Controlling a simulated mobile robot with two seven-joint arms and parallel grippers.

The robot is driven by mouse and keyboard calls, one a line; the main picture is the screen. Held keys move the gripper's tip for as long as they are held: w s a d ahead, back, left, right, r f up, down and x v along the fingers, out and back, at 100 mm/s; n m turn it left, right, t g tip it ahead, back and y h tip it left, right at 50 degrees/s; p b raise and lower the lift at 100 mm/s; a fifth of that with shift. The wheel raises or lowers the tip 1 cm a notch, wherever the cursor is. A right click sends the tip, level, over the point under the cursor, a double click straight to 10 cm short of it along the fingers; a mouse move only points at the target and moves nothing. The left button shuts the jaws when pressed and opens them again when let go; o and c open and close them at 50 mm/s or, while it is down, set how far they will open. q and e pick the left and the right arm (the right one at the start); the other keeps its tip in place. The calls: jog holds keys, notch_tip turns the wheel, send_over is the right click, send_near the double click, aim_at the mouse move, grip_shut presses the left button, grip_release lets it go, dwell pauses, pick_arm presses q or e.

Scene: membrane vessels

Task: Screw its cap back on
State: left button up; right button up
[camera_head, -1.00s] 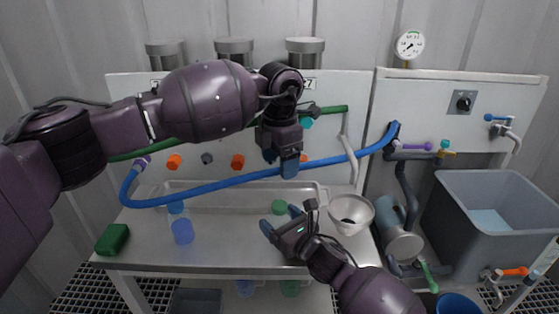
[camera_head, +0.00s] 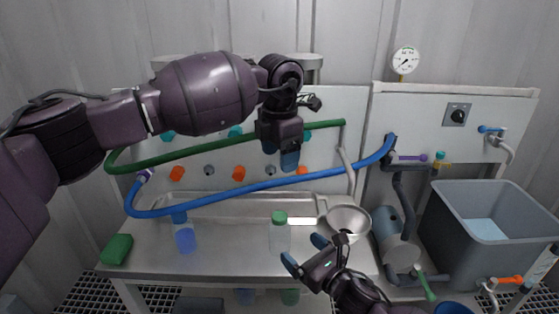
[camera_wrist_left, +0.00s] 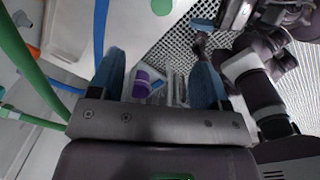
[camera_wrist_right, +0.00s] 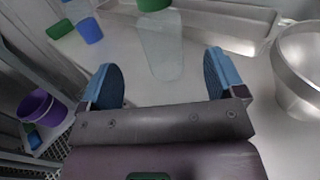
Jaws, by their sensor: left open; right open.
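A clear bottle (camera_head: 279,238) stands upright on the metal bench, with a green cap (camera_head: 279,217) sitting on its top. I cannot tell whether the cap is screwed tight. In the right wrist view the bottle (camera_wrist_right: 160,50) is beyond the fingertips, and its cap (camera_wrist_right: 152,4) is cut by the top edge. My right gripper (camera_head: 305,252) is open and empty, in front of and to the right of the bottle, apart from it. My left gripper (camera_head: 289,163) is open and empty, pointing down above and behind the bottle. A green disc, probably the cap (camera_wrist_left: 162,6), shows in the left wrist view.
A blue bottle (camera_head: 185,238) and a green sponge (camera_head: 117,249) are on the bench's left. A funnel (camera_head: 348,219) stands right of the clear bottle. A shallow tray (camera_head: 235,207) lies behind. The blue hose (camera_head: 235,193) crosses near my left gripper. A grey tub (camera_head: 475,240) is at right.

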pick_arm(q)
jog(key=shift+r, duration=0.35)
pick_arm(e)
jog(key=shift+v, duration=0.9)
